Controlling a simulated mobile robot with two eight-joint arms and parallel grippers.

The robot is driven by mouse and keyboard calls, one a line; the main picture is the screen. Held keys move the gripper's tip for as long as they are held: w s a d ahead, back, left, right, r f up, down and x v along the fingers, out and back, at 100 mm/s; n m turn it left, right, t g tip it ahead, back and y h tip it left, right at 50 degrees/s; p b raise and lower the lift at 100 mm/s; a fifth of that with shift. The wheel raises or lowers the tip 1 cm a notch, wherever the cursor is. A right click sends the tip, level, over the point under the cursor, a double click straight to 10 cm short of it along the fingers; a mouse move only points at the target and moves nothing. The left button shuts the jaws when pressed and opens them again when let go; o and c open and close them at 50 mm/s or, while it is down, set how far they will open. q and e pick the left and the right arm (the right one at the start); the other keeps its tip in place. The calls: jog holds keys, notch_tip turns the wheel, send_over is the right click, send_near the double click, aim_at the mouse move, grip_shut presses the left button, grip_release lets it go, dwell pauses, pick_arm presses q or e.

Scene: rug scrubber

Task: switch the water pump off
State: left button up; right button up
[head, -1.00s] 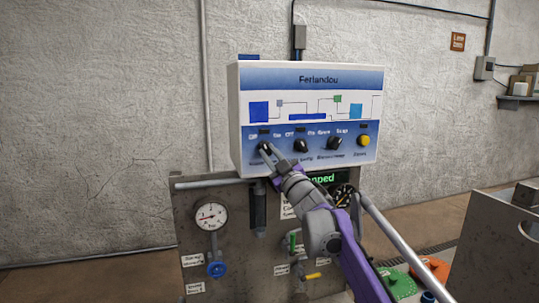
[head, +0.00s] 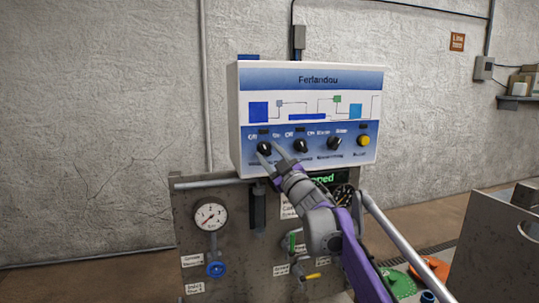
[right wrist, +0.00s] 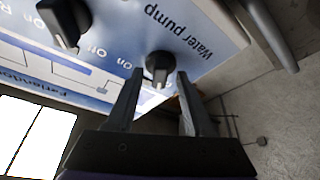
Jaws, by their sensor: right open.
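The water pump knob (head: 264,148) is the leftmost black knob on the white and blue control panel (head: 310,77). In the right wrist view, the knob (right wrist: 159,66) sits beside the label "Water pump" and has a small white mark at its lower end. My right gripper (head: 267,150) is open, with its fingertips at the knob. In the right wrist view, the fingertips (right wrist: 160,75) lie on either side of the knob with gaps showing; contact cannot be told. The head view does not show the knob's setting clearly. My left gripper is not in view.
More black knobs (head: 301,145) and a yellow button (head: 362,140) lie to the right on the panel. A grey bin (head: 490,245) stands at right.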

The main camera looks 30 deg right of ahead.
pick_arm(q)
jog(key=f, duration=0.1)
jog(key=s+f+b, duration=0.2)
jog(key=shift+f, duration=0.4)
pick_arm(e)
jog(key=v, duration=1)
jog(key=shift+s, duration=0.4)
jog(key=shift+f, duration=0.1)
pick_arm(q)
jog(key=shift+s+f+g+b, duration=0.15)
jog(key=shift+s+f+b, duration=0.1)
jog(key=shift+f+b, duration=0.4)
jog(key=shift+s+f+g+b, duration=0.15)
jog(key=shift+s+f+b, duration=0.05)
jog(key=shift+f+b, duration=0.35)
pick_arm(e)
jog(key=v, duration=0.9)
jog(key=shift+d, duration=0.15)
jog(key=shift+f, duration=0.15)
